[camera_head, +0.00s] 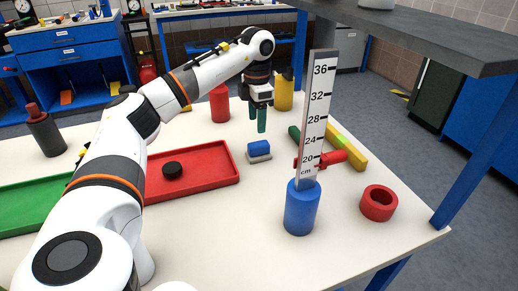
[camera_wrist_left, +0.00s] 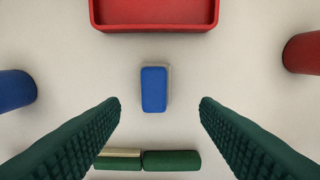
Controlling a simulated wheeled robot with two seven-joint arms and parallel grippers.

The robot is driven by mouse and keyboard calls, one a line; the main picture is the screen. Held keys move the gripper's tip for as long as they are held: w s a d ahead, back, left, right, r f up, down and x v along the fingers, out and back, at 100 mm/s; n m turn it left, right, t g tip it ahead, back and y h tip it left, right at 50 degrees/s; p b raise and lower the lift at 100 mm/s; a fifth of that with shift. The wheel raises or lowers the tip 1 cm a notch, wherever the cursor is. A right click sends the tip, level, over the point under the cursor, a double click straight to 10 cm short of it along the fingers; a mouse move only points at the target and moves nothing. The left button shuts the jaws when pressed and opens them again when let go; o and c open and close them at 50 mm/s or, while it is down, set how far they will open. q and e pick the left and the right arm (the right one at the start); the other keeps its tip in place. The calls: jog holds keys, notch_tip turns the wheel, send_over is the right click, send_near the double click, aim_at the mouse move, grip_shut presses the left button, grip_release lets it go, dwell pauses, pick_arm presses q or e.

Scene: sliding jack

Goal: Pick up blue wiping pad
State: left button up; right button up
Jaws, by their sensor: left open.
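The blue wiping pad (camera_head: 259,148) lies on the white table right of the red tray, with a pale layer under the blue. In the left wrist view the pad (camera_wrist_left: 154,89) lies upright in the picture, ahead of and between my fingertips. My left gripper (camera_head: 257,126) hangs above the table just over the pad, apart from it. Its green ridged fingers are spread wide in the left wrist view (camera_wrist_left: 160,102), with nothing between them. My right gripper does not show in either view.
A blue cylinder (camera_head: 301,212) with an upright ruler (camera_head: 316,105) stands to the right, near a red ring (camera_head: 378,203). A green-handled tool (camera_wrist_left: 172,160) lies close by. Red and yellow cylinders stand behind.

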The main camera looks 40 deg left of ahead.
aim_at(259, 144)
pick_arm(q)
notch_tip(259, 144, down, 4)
jog(key=shift+r, duration=0.2)
jog(key=shift+s+d+f+b, duration=0.1)
jog(key=shift+d+f+b, duration=0.15)
jog(key=shift+f, duration=1.1)
jog(key=shift+d+f+b, duration=0.1)
jog(key=shift+f+b, duration=0.15)
jog(key=shift+f, duration=1.1)
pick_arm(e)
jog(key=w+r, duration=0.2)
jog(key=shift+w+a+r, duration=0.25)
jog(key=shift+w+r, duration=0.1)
pick_arm(q)
jog(key=shift+c, duration=0.6)
jog(key=shift+r, duration=0.1)
jog(key=c, duration=0.9)
jog(key=shift+c, duration=0.2)
jog(key=shift+r, duration=0.35)
notch_tip(259, 144, up, 9)
jog(key=shift+r+p, duration=0.15)
jog(key=shift+p, duration=0.5)
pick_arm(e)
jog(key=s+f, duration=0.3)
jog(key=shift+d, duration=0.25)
